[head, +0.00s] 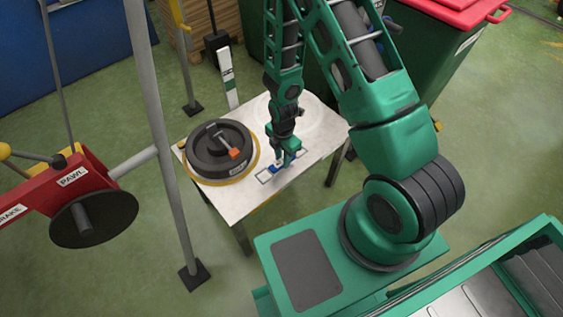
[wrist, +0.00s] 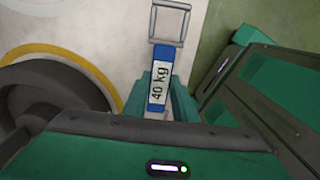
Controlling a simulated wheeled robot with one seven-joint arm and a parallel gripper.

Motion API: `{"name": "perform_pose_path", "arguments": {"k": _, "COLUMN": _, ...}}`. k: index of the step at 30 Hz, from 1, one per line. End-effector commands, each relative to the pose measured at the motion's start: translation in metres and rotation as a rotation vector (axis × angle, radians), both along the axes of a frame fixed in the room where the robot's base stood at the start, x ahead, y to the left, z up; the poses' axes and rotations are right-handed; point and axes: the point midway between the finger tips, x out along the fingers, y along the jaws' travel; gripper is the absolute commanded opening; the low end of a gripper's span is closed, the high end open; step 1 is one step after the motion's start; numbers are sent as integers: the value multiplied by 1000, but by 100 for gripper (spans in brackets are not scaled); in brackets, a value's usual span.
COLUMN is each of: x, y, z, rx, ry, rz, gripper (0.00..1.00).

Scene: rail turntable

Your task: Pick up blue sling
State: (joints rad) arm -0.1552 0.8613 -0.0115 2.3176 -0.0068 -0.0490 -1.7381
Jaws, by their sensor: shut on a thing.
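The blue sling (head: 278,167) is a small blue piece low over or on the white table (head: 233,201), near its front edge. In the wrist view the sling (wrist: 157,104) shows a white "40 kg" label and a grey rectangular loop at its far end. My gripper (head: 287,160) points down and is shut on the sling, with green fingers on both sides of it. The sling's near end is hidden behind my gripper body in the wrist view. I cannot tell whether the sling touches the table.
A dark round weight (head: 218,150) with an orange-tipped handle sits on a yellow-rimmed disc left of my gripper. A grey post (head: 160,130) and a red arm labelled PAWL (head: 75,180) stand further left. A green bin (head: 440,50) with a red lid stands behind.

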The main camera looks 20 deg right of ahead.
Motion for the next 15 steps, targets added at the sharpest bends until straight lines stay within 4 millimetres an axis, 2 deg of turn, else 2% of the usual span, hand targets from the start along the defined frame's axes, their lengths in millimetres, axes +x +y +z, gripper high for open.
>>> {"name": "perform_pose_path", "arguments": {"k": 2, "x": -2, "y": 5, "z": 14, "rx": 3, "ry": -4, "rz": 4, "gripper": 0}}
{"name": "perform_pose_path", "arguments": {"k": 6, "x": -22, "y": 32, "z": 33, "rx": 1, "ry": -3, "rz": 6, "gripper": 0}}
{"name": "perform_pose_path", "arguments": {"k": 15, "x": -54, "y": 77, "z": 66, "rx": 1, "ry": -3, "rz": 4, "gripper": 0}}
